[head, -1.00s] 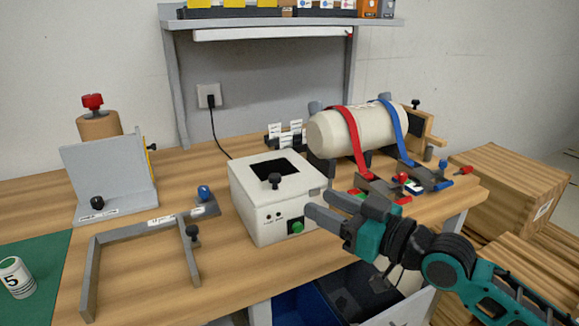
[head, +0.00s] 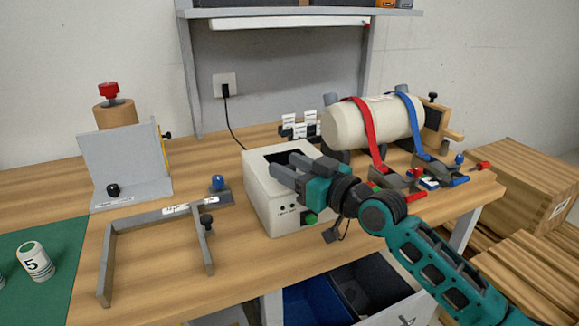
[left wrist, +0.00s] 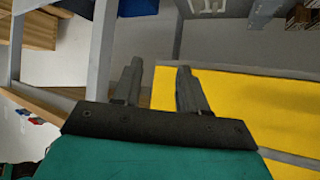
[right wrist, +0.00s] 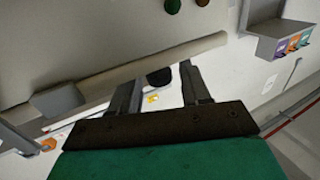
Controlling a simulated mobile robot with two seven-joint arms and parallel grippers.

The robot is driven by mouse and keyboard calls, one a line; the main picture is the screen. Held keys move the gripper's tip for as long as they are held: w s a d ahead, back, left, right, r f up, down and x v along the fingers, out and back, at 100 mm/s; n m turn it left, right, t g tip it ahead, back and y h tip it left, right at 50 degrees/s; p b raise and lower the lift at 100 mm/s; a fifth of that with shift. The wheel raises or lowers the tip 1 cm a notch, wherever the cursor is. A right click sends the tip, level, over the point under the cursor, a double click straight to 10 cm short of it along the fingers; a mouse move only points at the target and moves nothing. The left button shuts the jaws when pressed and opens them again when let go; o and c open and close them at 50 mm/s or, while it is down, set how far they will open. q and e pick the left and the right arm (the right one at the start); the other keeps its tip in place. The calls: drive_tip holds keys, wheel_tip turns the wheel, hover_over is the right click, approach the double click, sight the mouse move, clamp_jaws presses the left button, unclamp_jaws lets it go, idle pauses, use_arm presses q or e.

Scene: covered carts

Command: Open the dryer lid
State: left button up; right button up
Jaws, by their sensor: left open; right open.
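The dryer is a white box (head: 262,205) with a dark window in its lid (head: 256,160) and a green button (head: 310,218) on its front. In the head view, my right gripper (head: 284,168) is over the lid and hides the lid's knob. In the right wrist view, the black knob (right wrist: 160,77) shows between the open fingers of the right gripper (right wrist: 163,80); I cannot tell whether they touch it. The lid looks closed. My left gripper (left wrist: 158,78) is open and empty in the left wrist view, and is outside the head view.
A cream cylinder (head: 350,128) with red and blue straps stands behind and right of the dryer. A grey frame (head: 150,222) lies to the left. A grey angled fixture (head: 125,165) stands at the back left. Open bins (head: 310,300) are below the table.

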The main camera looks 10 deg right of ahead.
drive_tip(key=shift+w+a, duration=0.2)
drive_tip(key=shift+c, duration=0.5)
clamp_jaws()
